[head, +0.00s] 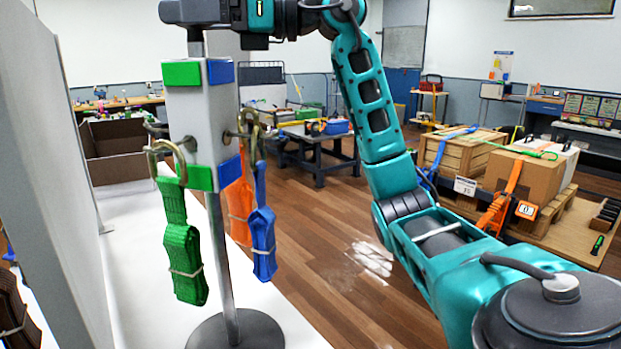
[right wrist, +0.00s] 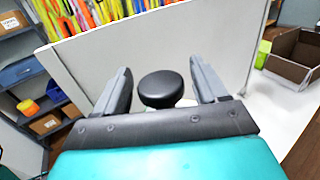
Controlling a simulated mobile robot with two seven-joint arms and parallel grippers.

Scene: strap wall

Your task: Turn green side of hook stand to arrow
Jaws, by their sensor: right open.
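The hook stand (head: 200,115) is a white block on a grey pole above a round dark base (head: 236,330). Its left visible face has green patches (head: 182,73) and its right one blue patches (head: 221,71). A green strap (head: 184,250) hangs from a hook at left; a blue strap (head: 263,235) hangs at right, an orange strap (head: 239,210) behind. My right gripper (head: 195,12) is over the stand's top. In the right wrist view its open fingers flank a round black knob (right wrist: 161,88), with gaps on both sides. I see no arrow. My left gripper is out of view.
A grey panel (head: 45,170) stands close left of the stand on the white tabletop (head: 135,290). A brown open box (head: 115,152) lies behind. Crates with straps (head: 525,178) are at right, across the wood floor.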

